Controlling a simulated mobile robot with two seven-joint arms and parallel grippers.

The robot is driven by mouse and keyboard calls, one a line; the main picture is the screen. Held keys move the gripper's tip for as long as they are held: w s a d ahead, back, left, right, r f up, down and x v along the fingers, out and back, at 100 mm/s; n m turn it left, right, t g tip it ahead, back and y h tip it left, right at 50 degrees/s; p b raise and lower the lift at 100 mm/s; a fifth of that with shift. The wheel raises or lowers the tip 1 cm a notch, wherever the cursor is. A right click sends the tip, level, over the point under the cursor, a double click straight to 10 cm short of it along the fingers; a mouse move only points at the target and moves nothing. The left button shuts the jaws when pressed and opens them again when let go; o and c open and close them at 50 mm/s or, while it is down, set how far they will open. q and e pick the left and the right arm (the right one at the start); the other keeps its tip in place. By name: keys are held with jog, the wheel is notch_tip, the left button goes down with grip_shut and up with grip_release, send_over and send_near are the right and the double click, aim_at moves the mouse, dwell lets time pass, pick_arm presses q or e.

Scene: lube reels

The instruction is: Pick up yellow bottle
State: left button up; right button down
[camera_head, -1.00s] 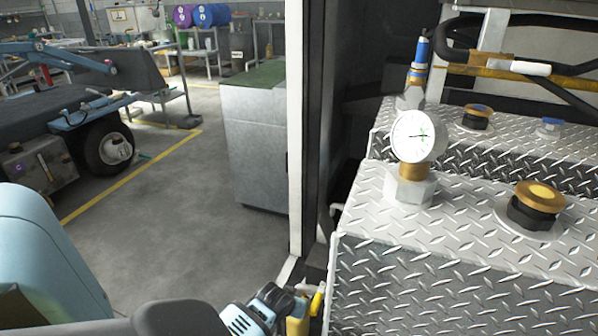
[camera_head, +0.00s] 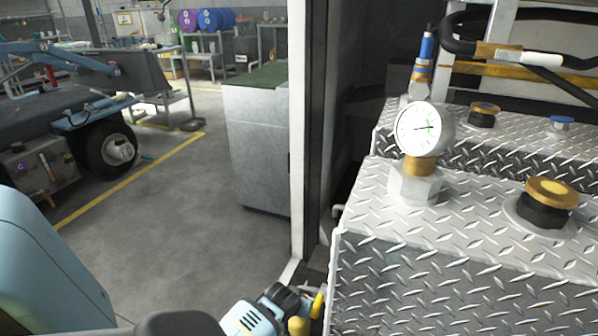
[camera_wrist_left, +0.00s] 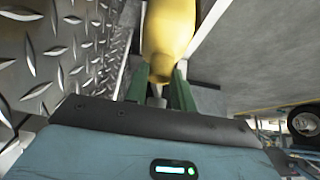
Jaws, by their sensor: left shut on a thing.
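The yellow bottle (camera_head: 299,327) shows at the bottom edge of the head view, partly cut off, beside the tread-plate tank. In the left wrist view the bottle (camera_wrist_left: 168,38) is large, its upper part cut off by the top edge. My left gripper (camera_head: 293,298) reaches it from the left in the head view. In the left wrist view the two green fingers of my left gripper (camera_wrist_left: 160,82) are shut on the bottle, one on each side. My right gripper is in neither view.
The silver tread-plate tank (camera_head: 420,255) stands close to the right of the bottle, with a pressure gauge (camera_head: 418,128) and a brass-topped cap (camera_head: 550,193) on it. A white door post (camera_head: 297,130) rises behind. Open grey floor (camera_head: 175,235) lies to the left.

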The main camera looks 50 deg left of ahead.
pick_arm(q)
grip_shut()
dwell(0.8)
jog(key=shift+w+r, duration=0.1)
jog(key=shift+r, duration=0.1)
